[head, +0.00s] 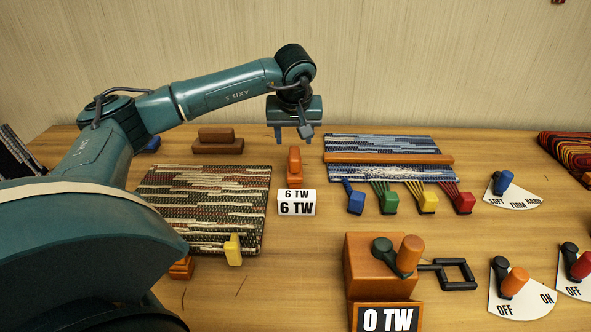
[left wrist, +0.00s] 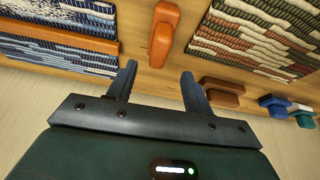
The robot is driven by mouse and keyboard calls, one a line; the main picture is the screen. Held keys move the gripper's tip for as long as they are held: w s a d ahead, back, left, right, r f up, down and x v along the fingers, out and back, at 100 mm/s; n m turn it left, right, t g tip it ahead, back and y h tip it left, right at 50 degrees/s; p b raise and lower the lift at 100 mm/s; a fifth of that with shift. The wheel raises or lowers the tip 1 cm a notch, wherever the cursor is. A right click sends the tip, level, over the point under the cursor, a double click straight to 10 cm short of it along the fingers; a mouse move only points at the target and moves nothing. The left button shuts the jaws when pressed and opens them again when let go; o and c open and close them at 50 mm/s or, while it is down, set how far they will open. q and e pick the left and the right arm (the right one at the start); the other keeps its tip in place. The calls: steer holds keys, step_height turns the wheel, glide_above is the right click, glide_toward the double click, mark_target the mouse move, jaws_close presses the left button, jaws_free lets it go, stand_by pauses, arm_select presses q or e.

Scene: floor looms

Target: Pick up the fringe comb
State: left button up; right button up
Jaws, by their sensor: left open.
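No piece shows clear teeth, so I cannot tell for sure which one is the fringe comb. An upright-looking orange wooden piece (head: 294,166) stands mid-table behind a "6 TW" sign; in the left wrist view it (left wrist: 163,35) lies just beyond the fingertips. A darker brown stepped block (head: 218,141) lies at the back left; it also shows right of the fingers in the left wrist view (left wrist: 222,92). My left gripper (head: 292,137) is open and empty, pointing down above and behind the orange piece, apart from it. My right gripper is out of view.
A dark striped woven mat (head: 200,200) lies left with a yellow piece (head: 232,250) on it. A blue woven piece (head: 380,145) with a wooden bar and coloured tassel blocks lies right. A crank box (head: 375,280) and dials (head: 515,190) stand nearer.

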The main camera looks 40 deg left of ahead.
mark_target(294, 152)
arm_select(q)
steer(key=x, duration=0.7)
steer(key=shift+f, duration=0.25)
steer(key=shift+c, duration=0.3)
jaws_close()
